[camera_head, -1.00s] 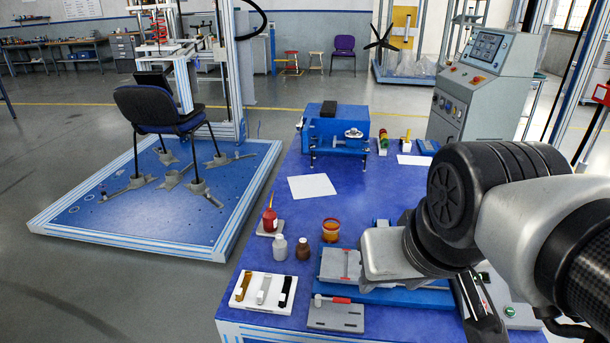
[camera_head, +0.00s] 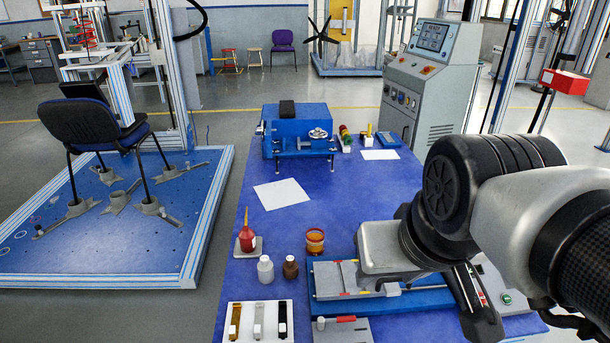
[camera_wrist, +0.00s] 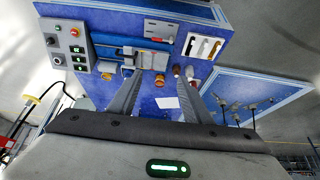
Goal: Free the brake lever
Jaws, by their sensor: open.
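A blue fixture with a grey clamp plate (camera_head: 334,279) lies on the near part of the blue bench; it also shows in the wrist view (camera_wrist: 150,51). Beside it, at the front edge, is a grey plate with a red-ended lever (camera_head: 343,320), cut off by the frame; it also shows in the wrist view (camera_wrist: 160,30). I cannot tell which part is the brake lever. My gripper (camera_wrist: 160,80) is open and empty, its two fingers apart and pointing toward the bench. In the head view my arm covers the fixture's right part.
A control box (camera_head: 503,286) is at right. Bench middle is mostly clear.

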